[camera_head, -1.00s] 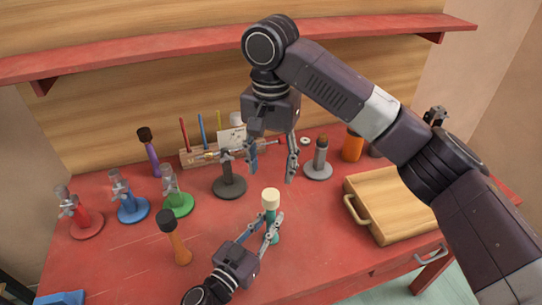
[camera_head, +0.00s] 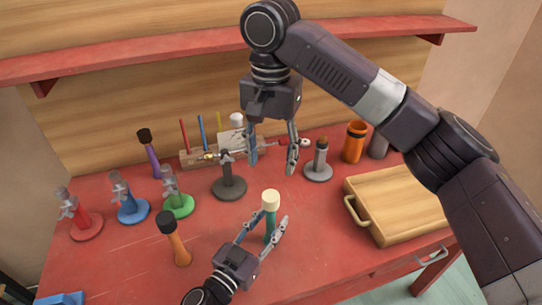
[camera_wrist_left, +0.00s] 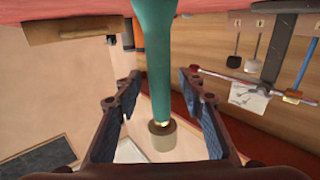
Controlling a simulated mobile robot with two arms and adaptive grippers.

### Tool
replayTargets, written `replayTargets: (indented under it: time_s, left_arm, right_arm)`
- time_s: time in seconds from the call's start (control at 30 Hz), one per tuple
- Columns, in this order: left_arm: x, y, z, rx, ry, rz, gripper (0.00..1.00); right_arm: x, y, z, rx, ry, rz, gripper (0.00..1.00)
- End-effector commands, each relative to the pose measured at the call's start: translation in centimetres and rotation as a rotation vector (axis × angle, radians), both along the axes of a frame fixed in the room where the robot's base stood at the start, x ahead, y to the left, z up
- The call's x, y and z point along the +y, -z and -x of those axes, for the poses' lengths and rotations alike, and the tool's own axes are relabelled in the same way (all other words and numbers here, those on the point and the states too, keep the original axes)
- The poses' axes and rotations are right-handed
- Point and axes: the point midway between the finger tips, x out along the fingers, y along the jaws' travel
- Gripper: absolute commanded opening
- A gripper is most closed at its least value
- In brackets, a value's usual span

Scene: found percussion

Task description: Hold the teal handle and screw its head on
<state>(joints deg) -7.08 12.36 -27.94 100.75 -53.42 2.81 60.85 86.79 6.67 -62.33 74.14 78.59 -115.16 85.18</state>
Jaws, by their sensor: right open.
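The teal handle (camera_head: 269,228) stands upright on the red table with a cream head (camera_head: 271,200) at its top. In the left wrist view, which looks inverted, the teal handle (camera_wrist_left: 155,50) runs down to the cream head (camera_wrist_left: 162,136), with a thin brass-coloured bit between them. My left gripper (camera_head: 267,220) is open, its fingers either side of the handle. In the wrist view a gap shows between the handle and each finger of the left gripper (camera_wrist_left: 158,85). My right gripper (camera_head: 271,170) is open and empty, pointing down above and behind the head.
An orange mallet (camera_head: 178,243) with a dark head stands left of the handle. Red, blue and green stands (camera_head: 179,205) are further left. A dark stand (camera_head: 229,187) and a grey stand (camera_head: 318,173) are behind. A wooden box (camera_head: 395,210) lies right. The table front is clear.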

Motion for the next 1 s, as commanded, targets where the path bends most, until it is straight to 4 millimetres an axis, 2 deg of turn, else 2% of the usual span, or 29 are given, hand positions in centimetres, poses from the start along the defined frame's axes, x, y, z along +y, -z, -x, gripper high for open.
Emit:
replayTargets:
  time_s: [0.23, 0.5, 0.7, 1.0]
  left_arm:
    - [1.0, 0.2, 1.5, 0.004, -0.001, 0.001, 0.37]
    - [3.7, 0.2, 6.1, 0.006, -0.001, 0.001, 0.37]
    - [5.4, 0.1, 8.8, 0.003, 0.0, -0.001, 0.37]
    - [6.3, 0.0, 10.2, 0.0, 0.0, 0.0, 0.37]
  right_arm:
    - [0.0, 0.0, 0.0, 0.0, 0.0, 0.0, 0.5]
    - [0.0, 0.0, 0.0, 0.0, 0.0, 0.0, 0.5]
    - [0.0, 0.0, 0.0, 0.0, 0.0, 0.0, 0.5]
    - [0.0, 0.0, 0.0, 0.0, 0.0, 0.0, 0.5]
